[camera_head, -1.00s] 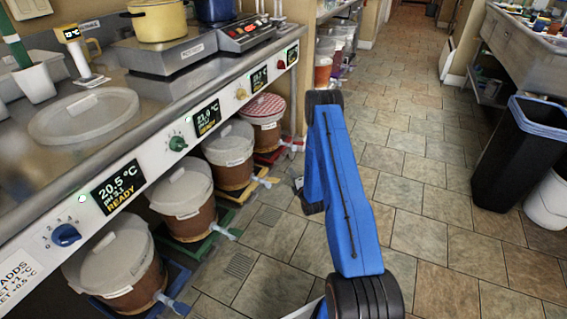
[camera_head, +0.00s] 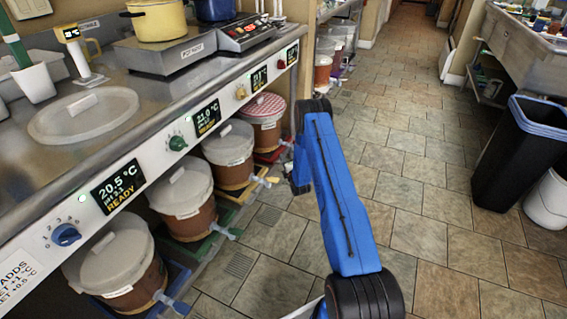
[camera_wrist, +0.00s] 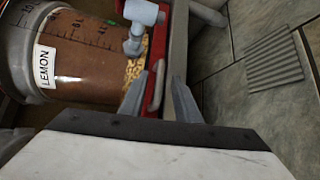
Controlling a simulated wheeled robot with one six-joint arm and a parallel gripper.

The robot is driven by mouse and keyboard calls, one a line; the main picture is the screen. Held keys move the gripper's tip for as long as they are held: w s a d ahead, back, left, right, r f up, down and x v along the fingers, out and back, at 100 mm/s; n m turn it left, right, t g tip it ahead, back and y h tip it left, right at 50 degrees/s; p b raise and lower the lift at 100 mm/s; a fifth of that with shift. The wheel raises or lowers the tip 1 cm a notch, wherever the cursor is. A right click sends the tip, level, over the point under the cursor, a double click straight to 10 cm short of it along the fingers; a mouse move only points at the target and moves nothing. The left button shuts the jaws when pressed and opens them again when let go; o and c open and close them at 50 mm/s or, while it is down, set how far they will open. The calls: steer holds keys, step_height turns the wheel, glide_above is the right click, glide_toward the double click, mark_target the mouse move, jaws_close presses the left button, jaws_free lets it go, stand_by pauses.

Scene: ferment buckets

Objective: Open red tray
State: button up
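The red tray (camera_head: 270,156) is under the bucket with the red checkered lid (camera_head: 263,106), the farthest in the row below the counter. In the head view, my blue arm hides most of the gripper.
Nearer buckets stand on a yellow tray (camera_head: 240,192), a green tray (camera_head: 196,246) and a blue tray (camera_head: 180,282), with taps sticking out into the aisle. The counter (camera_head: 150,100) overhangs them. The tiled floor (camera_head: 400,170) to the right is clear; a black bin (camera_head: 510,165) stands farther right.

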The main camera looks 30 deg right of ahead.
steer(key=shift+w, duration=0.1)
jaws_close()
steer(key=s+d, duration=0.9)
steer(key=s, duration=0.3)
steer(key=s+d, duration=0.9)
steer(key=s, duration=0.2)
steer(key=shift+s+d, duration=0.2)
steer(key=shift+s, duration=0.15)
jaws_free()
